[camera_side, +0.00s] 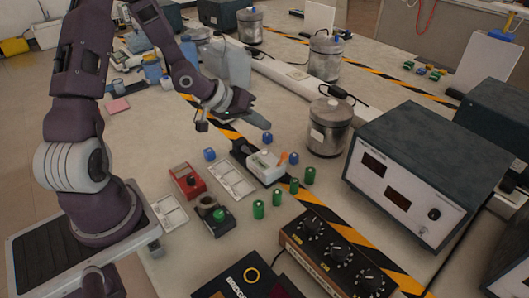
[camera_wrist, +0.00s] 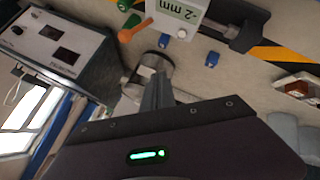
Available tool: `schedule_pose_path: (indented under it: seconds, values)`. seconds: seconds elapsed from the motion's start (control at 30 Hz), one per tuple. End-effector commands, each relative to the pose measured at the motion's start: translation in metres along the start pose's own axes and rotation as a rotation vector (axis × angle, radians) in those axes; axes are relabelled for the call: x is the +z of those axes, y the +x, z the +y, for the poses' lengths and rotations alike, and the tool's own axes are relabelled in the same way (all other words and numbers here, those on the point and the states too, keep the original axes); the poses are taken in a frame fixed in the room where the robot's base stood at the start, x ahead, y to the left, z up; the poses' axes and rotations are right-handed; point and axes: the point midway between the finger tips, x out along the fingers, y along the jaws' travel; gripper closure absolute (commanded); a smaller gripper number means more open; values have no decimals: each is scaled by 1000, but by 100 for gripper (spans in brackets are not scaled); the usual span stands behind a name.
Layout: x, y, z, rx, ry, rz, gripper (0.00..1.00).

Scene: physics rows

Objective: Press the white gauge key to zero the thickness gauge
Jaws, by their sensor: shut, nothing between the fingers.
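The thickness gauge (camera_side: 264,167) is a small white box with a dark part beside it, standing on the table in the side view. In the wrist view the gauge (camera_wrist: 170,13) is at the top edge, partly cut off, with a display that seems to read "-2 mm". A small round white key (camera_wrist: 184,30) sits on its face. An orange-ended piece (camera_wrist: 135,30) sticks out beside it. My gripper (camera_side: 265,123) is shut and empty, above the table and behind the gauge in the side view. In the wrist view my gripper (camera_wrist: 158,78) appears apart from the key.
Blue cubes (camera_side: 209,154) and several green cylinders (camera_side: 277,197) stand around the gauge. A metal pot (camera_side: 328,128) and a large instrument (camera_side: 425,170) stand to the right.

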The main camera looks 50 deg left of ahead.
Motion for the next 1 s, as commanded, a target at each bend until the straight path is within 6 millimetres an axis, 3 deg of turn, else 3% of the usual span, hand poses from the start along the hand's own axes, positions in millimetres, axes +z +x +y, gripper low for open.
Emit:
schedule_pose_path:
  seconds: [0.4,1.0]
  values:
    - [29,39,-28,0,-2,-3,100]
    - [33,45,-33,-1,1,0,100]
